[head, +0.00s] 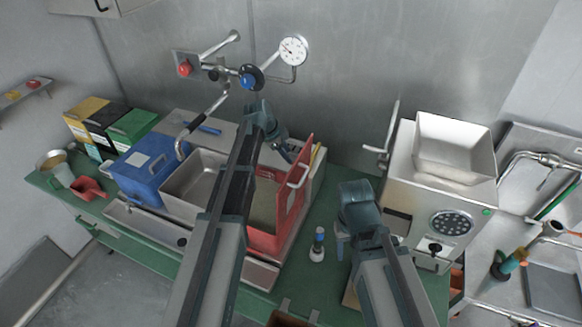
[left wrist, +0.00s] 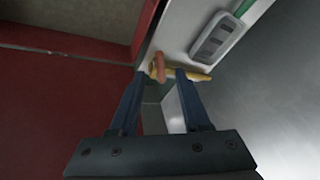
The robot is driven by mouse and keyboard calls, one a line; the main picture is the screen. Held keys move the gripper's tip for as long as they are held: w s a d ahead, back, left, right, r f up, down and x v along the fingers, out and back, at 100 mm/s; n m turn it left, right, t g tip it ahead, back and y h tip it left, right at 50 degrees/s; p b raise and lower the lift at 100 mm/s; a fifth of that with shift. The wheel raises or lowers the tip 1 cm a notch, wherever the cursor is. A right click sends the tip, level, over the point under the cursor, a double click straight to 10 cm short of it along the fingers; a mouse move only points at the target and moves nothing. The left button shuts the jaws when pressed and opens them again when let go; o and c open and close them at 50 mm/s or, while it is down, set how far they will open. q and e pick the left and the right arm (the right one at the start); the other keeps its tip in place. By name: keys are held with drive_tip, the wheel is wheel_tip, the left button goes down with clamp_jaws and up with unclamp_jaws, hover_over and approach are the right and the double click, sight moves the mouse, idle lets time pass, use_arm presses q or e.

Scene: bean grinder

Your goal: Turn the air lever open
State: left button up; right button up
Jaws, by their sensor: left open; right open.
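A wall fitting with pipes (head: 215,72), a red knob (head: 184,68), a blue round valve (head: 250,78) and a dial gauge (head: 293,50) is at the upper left of the head view. A bent pipe with a dark grip (head: 205,118) hangs below it. I cannot tell which part is the air lever. My left gripper (head: 288,153) is open beside the red panel, below and apart from the fitting. In the left wrist view its fingers (left wrist: 168,72) are near a yellow piece (left wrist: 198,75) and a reddish peg (left wrist: 159,66). My right gripper (head: 341,244) is open over the counter.
A red upright panel (head: 294,200) stands by the steel bins (head: 193,185). A blue box (head: 148,165) is on the left. The grinder with a square hopper (head: 453,150) stands on the right. A small bottle (head: 318,247) is on the green counter (head: 325,278).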

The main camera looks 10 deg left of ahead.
use_arm(q)
drive_tip(key=b+x, duration=0.3)
drive_tip(key=x, duration=0.1)
drive_tip(key=shift+w+f, duration=0.1)
drive_tip(key=shift+f, duration=0.25)
drive_tip(key=shift+r, duration=0.1)
drive_tip(key=shift+c, duration=0.3)
clamp_jaws()
idle(0.7)
